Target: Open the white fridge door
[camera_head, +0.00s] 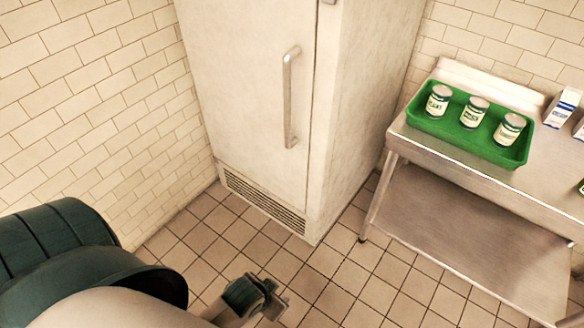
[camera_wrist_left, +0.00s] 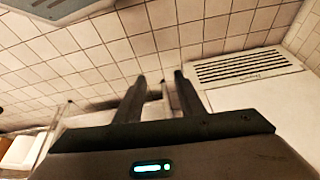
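The white fridge (camera_head: 365,100) stands in the corner against the tiled wall. Its door (camera_head: 235,75) looks shut, and a vertical metal bar handle (camera_head: 289,97) runs along the door's right side. My left gripper (camera_head: 275,301) is low in front of the fridge, over the floor, well below and apart from the handle. In the left wrist view its two fingers (camera_wrist_left: 160,82) are apart with nothing between them. The fridge's vent grille (camera_wrist_left: 240,67) shows upper right there; the handle is not in that view. My right gripper is in neither view.
A metal table (camera_head: 450,165) with a lower shelf stands right of the fridge. It bears a green tray (camera_head: 430,128) with three cans (camera_head: 473,112) and cartons (camera_head: 562,107). A tiled wall (camera_head: 90,110) is on the left. The tiled floor (camera_head: 330,260) before the fridge is clear.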

